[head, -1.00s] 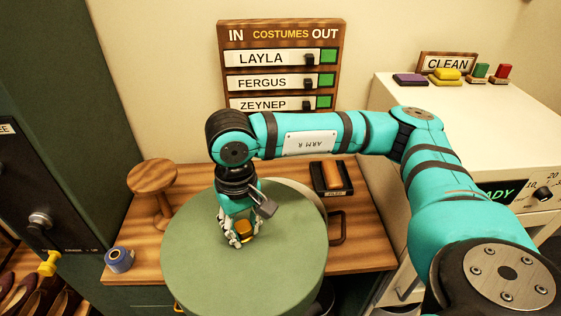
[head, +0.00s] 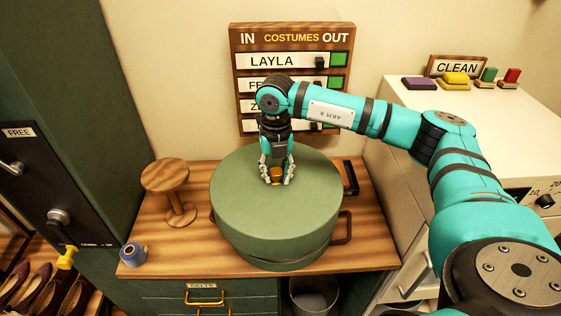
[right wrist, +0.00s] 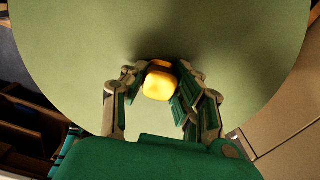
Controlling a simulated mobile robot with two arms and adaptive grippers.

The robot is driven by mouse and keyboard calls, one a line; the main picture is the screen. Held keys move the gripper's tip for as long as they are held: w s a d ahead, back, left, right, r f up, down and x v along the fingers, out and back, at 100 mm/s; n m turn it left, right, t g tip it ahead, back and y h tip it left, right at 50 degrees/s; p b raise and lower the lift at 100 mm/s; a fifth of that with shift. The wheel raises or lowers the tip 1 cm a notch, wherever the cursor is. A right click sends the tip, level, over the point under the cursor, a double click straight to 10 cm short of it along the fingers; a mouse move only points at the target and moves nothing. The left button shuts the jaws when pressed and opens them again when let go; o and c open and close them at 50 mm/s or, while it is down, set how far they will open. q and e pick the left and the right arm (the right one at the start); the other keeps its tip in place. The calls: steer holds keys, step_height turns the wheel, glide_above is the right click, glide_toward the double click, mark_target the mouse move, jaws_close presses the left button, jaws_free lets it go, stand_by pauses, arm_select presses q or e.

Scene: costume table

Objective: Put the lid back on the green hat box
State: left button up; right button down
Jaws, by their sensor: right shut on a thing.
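The green round lid (head: 240,195) has a small yellow-orange knob (head: 277,174) at its centre. My right gripper (head: 277,181) points down, with its fingers shut on the knob. In the right wrist view the knob (right wrist: 160,82) sits between the fingers. The lid is over the green hat box (head: 280,265), which stands on the wooden table. Only a low strip of the box shows below the lid's rim, with a dark line between them. I cannot tell whether the lid is seated or slightly above the box. My left gripper is not in view.
A wooden stand (head: 165,178) and a blue tape roll (head: 133,254) are on the left of the table (head: 165,250). A brown handle-like loop (head: 343,227) shows right of the box. A white cabinet (head: 480,130) stands at the right, the costume board (head: 240,65) behind.

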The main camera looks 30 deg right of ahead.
mark_target(280, 185)
steer(key=m, duration=0.1)
steer(key=d+m, duration=0.1)
steer(key=m, duration=0.1)
steer(key=shift+w+d, duration=0.2)
steer(key=shift+w, duration=0.05)
steer(key=shift+d+m, duration=0.15)
steer(key=shift+m, duration=0.55)
steer(key=shift+f+b, duration=1.95)
steer(key=shift+f, duration=1.25)
steer(key=shift+r, duration=0.15)
steer(key=shift+f, duration=0.2)
steer(key=shift+c, duration=2.4)
jaws_free()
steer(key=shift+r, duration=0.1)
